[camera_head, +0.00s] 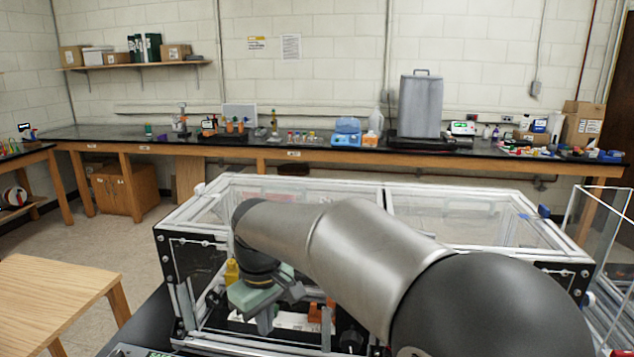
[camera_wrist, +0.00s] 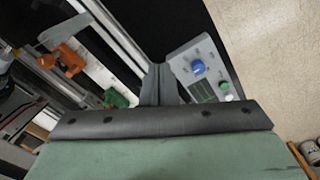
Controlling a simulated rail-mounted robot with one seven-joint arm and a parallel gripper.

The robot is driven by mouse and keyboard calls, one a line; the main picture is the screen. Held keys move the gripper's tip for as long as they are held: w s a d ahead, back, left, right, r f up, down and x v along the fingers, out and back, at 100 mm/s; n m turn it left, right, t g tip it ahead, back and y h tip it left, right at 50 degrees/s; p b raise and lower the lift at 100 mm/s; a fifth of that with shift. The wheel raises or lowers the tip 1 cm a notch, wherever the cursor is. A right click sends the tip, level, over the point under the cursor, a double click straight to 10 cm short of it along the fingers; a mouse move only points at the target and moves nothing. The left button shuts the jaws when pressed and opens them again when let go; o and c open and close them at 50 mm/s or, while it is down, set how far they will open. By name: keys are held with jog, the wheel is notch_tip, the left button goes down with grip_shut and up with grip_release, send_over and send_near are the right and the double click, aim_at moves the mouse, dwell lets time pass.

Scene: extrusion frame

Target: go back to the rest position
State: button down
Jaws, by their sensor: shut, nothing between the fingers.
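My gripper (camera_head: 266,322) hangs from my arm at the front left of the extrusion frame (camera_head: 385,200), with its green body and grey fingers pointing down. In the wrist view, my gripper's fingers (camera_wrist: 158,88) are together with nothing between them. The frame has metal bars and clear panels. My arm crosses in front of the frame and hides much of its front and inside.
An orange part (camera_head: 318,312) is right of my gripper. The wrist view shows an orange fitting (camera_wrist: 66,60), a green one (camera_wrist: 116,98) and a control box (camera_wrist: 203,72) with a blue knob. A wooden table (camera_head: 55,290) stands left. Open floor lies behind it.

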jog(key=s+d+f+m, duration=0.1)
jog(key=s+d+m, duration=0.3)
jog(key=d, duration=0.5)
jog(key=s+d+f+m, duration=0.1)
jog(key=s+d+m, duration=0.1)
jog(key=s+d, duration=0.5)
jog(key=s+d+f+m, duration=0.4)
jog(key=s+d+f, duration=0.1)
jog(key=s+d, duration=0.3)
jog(key=shift+d, duration=0.55)
jog(key=shift+s+f, duration=0.1)
dwell(1.2)
